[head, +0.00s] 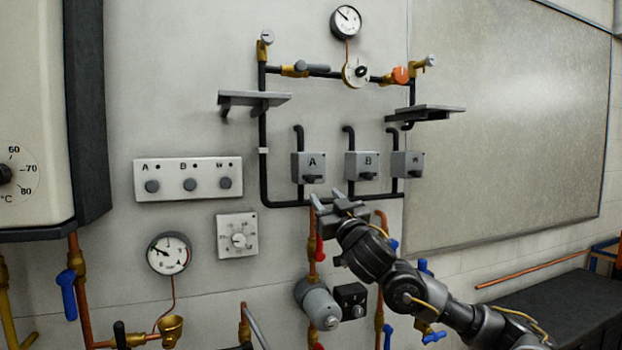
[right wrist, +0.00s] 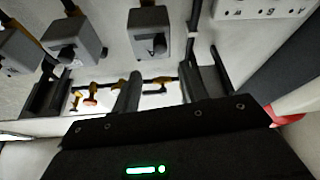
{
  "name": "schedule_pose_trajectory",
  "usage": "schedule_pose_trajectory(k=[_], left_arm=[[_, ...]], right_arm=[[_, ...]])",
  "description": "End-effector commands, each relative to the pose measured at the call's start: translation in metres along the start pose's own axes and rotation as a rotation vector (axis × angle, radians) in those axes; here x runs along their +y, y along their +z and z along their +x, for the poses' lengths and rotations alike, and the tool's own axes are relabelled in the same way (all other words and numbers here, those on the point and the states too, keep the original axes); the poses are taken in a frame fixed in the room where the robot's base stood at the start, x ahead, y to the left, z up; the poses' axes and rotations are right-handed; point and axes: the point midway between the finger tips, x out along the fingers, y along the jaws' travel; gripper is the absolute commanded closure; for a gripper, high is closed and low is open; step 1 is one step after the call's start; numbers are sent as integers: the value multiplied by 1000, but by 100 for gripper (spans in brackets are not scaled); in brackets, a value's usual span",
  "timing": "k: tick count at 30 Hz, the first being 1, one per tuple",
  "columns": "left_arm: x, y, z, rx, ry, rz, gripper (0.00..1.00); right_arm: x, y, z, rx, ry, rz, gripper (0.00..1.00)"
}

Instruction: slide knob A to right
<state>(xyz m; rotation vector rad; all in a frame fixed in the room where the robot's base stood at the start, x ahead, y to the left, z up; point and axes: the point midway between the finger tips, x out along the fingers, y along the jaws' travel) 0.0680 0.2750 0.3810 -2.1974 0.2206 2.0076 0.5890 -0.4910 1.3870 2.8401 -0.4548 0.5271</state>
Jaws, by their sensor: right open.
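Box A (head: 308,162) is a grey box on the wall marked "A", with a dark slider knob A (head: 312,179) at its lower front. Box A (right wrist: 149,22) appears inverted at the top of the right wrist view, with its knob (right wrist: 158,45) facing down the picture. I cannot tell exactly where the knob stands along its slot. My right gripper (head: 327,197) is open and empty, just below and slightly right of knob A, apart from it. Its dark fingers (right wrist: 160,82) also show in the right wrist view. My left gripper is not in view.
Box B (head: 361,164) and a third similar box (head: 407,164) stand to the right of box A. Black pipes (head: 264,165) frame them, with small shelves (head: 255,98) above. A button panel (head: 188,179) is at the left. Copper pipes and valves (head: 318,303) lie below.

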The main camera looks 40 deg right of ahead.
Motion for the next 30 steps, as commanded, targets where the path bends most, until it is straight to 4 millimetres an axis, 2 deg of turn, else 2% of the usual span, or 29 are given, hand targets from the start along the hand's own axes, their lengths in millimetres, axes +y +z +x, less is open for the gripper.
schedule_pose_trajectory(k=[5, 12, 18, 24, 30], left_arm=[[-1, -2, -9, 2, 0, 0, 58], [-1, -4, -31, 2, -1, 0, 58], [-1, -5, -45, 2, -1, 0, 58], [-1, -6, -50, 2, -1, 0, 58], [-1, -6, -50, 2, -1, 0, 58]], right_arm=[[1, -2, 15, -1, 2, 1, 56], [1, -4, 61, -2, 3, 0, 56], [1, -2, 92, -2, 2, 0, 56], [0, 0, 107, -2, 1, -1, 56], [0, 2, 108, -2, 0, -2, 56]])
